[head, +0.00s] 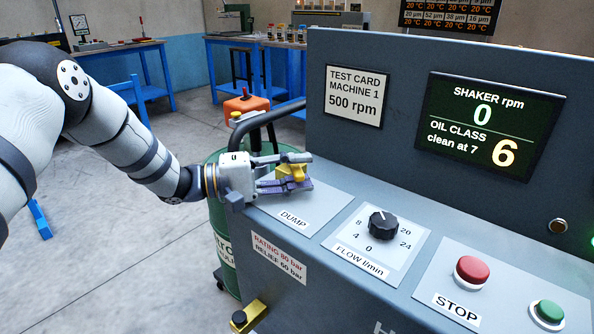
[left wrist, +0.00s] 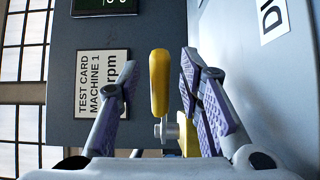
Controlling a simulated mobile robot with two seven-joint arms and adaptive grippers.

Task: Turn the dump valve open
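The dump valve has a yellow lever handle (head: 293,169) above the sloped grey panel, behind the DUMP label (head: 293,217). In the left wrist view the lever (left wrist: 159,82) stands upright in the picture, with a round metal hub (left wrist: 167,130) at its lower end. My left gripper (head: 287,173) is at the lever, its fingers on either side of it. In the wrist view the left gripper (left wrist: 158,66) is open, with a clear gap on the left and the lever closer to the right finger. The valve's base is mostly hidden by the gripper. My right gripper is not in view.
The flow knob (head: 382,224), red STOP button (head: 471,271) and green button (head: 548,312) sit to the right on the panel. The upright display wall (head: 400,150) rises behind. A dark hose (head: 268,117) and green drum (head: 222,235) are near my left wrist.

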